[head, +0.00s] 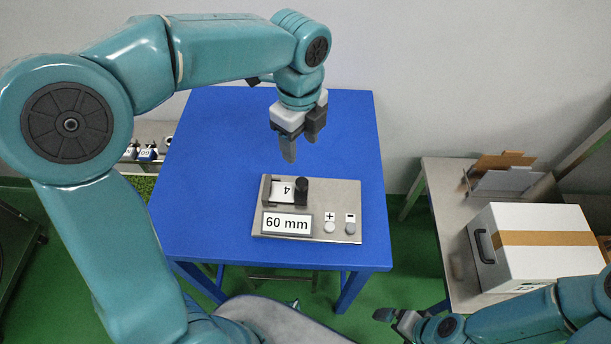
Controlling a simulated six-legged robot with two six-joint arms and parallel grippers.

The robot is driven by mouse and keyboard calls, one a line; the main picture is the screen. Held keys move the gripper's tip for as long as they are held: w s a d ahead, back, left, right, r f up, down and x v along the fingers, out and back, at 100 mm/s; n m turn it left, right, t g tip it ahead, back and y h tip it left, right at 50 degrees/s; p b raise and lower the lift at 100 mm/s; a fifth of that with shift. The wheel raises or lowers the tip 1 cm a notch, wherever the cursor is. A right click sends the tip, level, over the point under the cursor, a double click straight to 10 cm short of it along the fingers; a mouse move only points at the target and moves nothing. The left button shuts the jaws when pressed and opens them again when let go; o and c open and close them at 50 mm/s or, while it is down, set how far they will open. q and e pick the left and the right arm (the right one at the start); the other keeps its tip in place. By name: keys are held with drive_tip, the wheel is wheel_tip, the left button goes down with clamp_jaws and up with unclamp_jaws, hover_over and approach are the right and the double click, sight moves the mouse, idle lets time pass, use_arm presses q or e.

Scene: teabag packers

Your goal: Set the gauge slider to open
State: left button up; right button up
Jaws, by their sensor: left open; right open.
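The gauge (310,184) is a flat metal box on the blue table (215,150), with a "60 mm" display (287,223). A black upright knob (301,190), which looks like the slider, stands at the right end of a dark slot beside a white tag (283,190) marked "4". A plus button (330,226) and a minus button (350,227) are at the front right. My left gripper (301,140) is open and empty, pointing down above the table behind the gauge, apart from the knob. My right gripper (391,324) is open at the bottom, right of the table.
A side table (436,190) on the right holds a white box (540,232) with a tan band and a cardboard piece (501,175). A grey unit (150,132) with small labelled parts stands left behind my arm. The blue table is clear around the gauge.

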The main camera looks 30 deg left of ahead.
sight(302, 181)
use_arm(q)
wheel_tip(302, 181, down, 13)
drive_tip(key=shift+r+b, duration=0.1)
drive_tip(key=shift+b, duration=0.3)
drive_tip(key=shift+w+d+f, duration=0.1)
drive_tip(key=shift+w+f, duration=0.05)
drive_tip(key=shift+f, duration=0.35)
clamp_jaws()
